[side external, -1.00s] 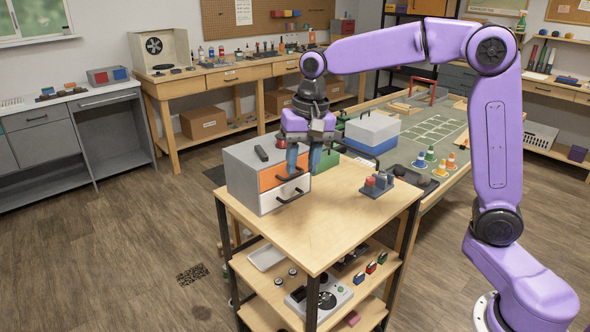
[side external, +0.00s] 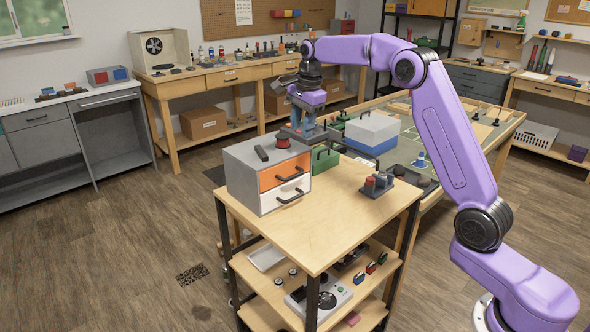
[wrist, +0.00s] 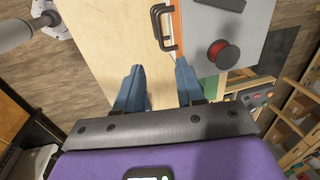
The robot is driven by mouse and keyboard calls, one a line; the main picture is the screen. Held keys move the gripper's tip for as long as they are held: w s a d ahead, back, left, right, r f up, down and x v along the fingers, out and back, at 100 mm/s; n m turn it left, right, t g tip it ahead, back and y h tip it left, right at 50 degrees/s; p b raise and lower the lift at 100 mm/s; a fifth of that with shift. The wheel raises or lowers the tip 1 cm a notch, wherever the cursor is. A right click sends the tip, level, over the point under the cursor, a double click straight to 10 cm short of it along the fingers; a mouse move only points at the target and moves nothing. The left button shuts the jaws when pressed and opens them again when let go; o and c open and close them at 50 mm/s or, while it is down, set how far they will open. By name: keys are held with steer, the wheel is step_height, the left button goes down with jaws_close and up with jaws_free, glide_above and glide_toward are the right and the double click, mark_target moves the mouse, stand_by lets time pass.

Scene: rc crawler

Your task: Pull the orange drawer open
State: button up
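The grey cabinet (side external: 245,178) stands on the wooden cart top. Its orange drawer (side external: 281,173) is the upper one and looks flush with the cabinet; the white drawer (side external: 284,193) is below. The orange drawer's black handle (side external: 291,174) also shows in the wrist view (wrist: 160,28), at the top, beyond the fingertips and apart from them. My gripper (side external: 303,124) is raised behind the cabinet's right end. In the wrist view its two blue fingers (wrist: 158,72) are spread with nothing between them.
A red spool-like object (side external: 283,141) and a small dark object (side external: 261,153) sit on the cabinet top. A small rack with red and grey parts (side external: 376,184) is at the cart's right. The cart top (side external: 315,215) before the drawers is clear.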

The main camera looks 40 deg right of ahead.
mark_target(294, 175)
steer(key=w+f, duration=0.1)
steer(key=f, duration=0.9)
steer(key=w+f, duration=0.1)
steer(key=f, duration=0.3)
steer(key=shift+w+f, duration=0.35)
steer(key=shift+f, duration=0.05)
jaws_close()
